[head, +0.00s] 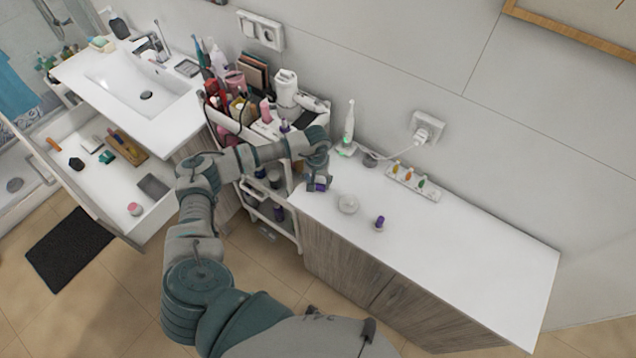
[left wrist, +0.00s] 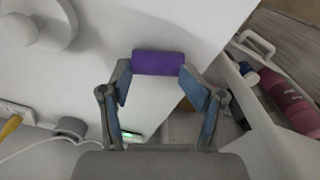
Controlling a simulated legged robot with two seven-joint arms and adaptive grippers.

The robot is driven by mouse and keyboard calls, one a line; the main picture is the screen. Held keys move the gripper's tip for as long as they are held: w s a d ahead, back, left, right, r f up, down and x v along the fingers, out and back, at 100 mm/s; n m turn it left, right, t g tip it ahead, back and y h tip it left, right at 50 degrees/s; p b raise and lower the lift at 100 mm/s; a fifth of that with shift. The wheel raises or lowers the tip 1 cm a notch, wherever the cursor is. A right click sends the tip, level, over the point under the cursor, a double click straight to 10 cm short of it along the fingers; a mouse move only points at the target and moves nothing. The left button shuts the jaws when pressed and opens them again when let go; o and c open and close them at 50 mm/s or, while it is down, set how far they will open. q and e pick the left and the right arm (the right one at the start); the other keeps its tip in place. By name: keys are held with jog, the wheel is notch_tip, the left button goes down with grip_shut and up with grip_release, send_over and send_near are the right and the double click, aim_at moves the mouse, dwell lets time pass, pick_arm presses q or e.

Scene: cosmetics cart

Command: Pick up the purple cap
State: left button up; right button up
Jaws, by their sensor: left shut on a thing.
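A purple cap (left wrist: 158,62) sits between the fingertips of my left gripper (left wrist: 156,80) in the left wrist view. In the head view the left gripper (head: 318,184) is at the left end of the white counter, and the purple cap (head: 320,187) shows at its fingertips. The gripper is shut on it. Whether the cap touches the counter is hard to tell. A second small purple item (head: 380,221) stands on the counter to the right, apart from the gripper. My right gripper is out of view.
A white round item (head: 348,204) is on the counter (head: 450,260) nearby. Behind it are an electric toothbrush (head: 349,125), a grey round item (head: 370,160) and a rack of small coloured items (head: 412,183). A crowded cart (head: 292,210) stands left. The counter's right part is clear.

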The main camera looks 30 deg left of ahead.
aim_at(319, 184)
pick_arm(q)
jog(key=shift+o, duration=0.2)
jog(key=shift+a+f, duration=0.25)
jog(key=shift+a, duration=0.1)
jog(key=shift+s+d+r, duration=0.1)
jog(key=shift+d+r, duration=0.15)
jog(key=shift+d, duration=0.35)
jog(key=c, duration=0.4)
jog(key=shift+r, duration=0.45)
jog(key=shift+c, duration=1.1)
jog(key=shift+w+r+b, duration=0.2)
jog(key=shift+r+b, duration=0.4)
jog(key=shift+r, duration=0.5)
grip_shut()
jog(key=s, duration=0.2)
jog(key=s+d+b, duration=0.1)
jog(key=s, duration=0.4)
jog(key=shift+s+d+r+b, duration=0.3)
jog(key=shift+s+d+r, duration=0.05)
jog(key=shift+d+r, duration=0.05)
jog(key=s+d+r+b, duration=0.1)
jog(key=s+d, duration=0.1)
jog(key=s, duration=0.5)
jog(key=shift+s+d, duration=0.3)
jog(key=shift+s, duration=0.1)
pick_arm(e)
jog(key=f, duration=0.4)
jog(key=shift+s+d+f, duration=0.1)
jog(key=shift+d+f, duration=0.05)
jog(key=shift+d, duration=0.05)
